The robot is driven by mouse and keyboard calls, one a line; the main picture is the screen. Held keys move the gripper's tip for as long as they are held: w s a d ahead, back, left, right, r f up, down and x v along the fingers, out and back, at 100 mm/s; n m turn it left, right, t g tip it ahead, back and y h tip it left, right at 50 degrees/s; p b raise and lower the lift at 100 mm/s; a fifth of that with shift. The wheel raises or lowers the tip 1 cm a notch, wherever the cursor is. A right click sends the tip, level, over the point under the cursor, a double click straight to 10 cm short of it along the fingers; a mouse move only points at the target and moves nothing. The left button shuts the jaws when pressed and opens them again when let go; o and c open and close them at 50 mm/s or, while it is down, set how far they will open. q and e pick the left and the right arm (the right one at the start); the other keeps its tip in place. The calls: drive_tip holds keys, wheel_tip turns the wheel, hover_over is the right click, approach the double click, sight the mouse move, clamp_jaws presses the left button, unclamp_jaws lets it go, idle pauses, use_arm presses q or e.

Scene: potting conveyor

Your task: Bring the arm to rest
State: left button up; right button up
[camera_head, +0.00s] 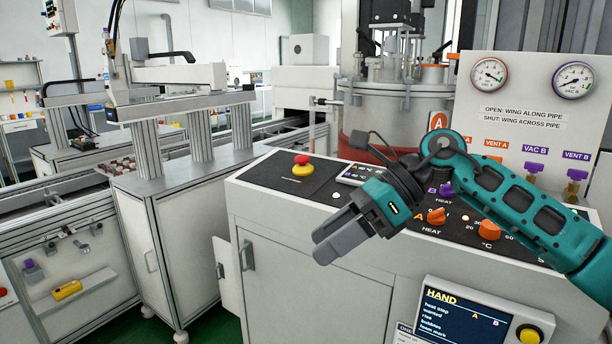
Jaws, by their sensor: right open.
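My right gripper (338,237) is at the end of the teal right arm, which comes in from the right edge. It hangs over the front edge of the grey control console (290,228). Its grey fingers point down and to the left. Nothing shows between them. The arm passes in front of part of the console's dark panel and hides some of its controls. My left gripper is not in view.
The console carries a red and yellow stop button (302,166) and orange knobs (436,216). Behind stand a steel vessel (400,112) and a gauge board (530,100). A screen (465,318) sits low in front. Open air lies left of the gripper.

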drive_tip(key=s+a+f+m+y, duration=0.2)
drive_tip(key=s+a+m+y, duration=0.1)
drive_tip(key=a+m+y, duration=0.3)
drive_tip(key=d+f+m+t+h, duration=0.25)
drive_tip(key=f+m+t, duration=0.3)
drive_tip(key=m, duration=0.45)
drive_tip(key=w+d+f+m+t+h, duration=0.1)
drive_tip(key=d+f+m+t, duration=0.3)
drive_tip(key=m+t, duration=0.45)
drive_tip(key=d+f+m+t+h, duration=0.25)
drive_tip(key=f+m+t, duration=0.25)
drive_tip(key=m, duration=0.7)
drive_tip(key=s+d+f+m+g+h, duration=0.3)
drive_tip(key=s+d+f+m+h, duration=0.1)
drive_tip(key=s+f, duration=0.4)
drive_tip(key=s+d+f+m+g+h, duration=0.3)
drive_tip(key=s+d+f+m, duration=0.4)
drive_tip(key=f, duration=0.6)
drive_tip(key=shift+s+f+m+h, duration=0.2)
drive_tip(key=shift+s+m+h, duration=0.3)
drive_tip(key=shift+m+h, duration=0.55)
drive_tip(key=shift+y, duration=0.25)
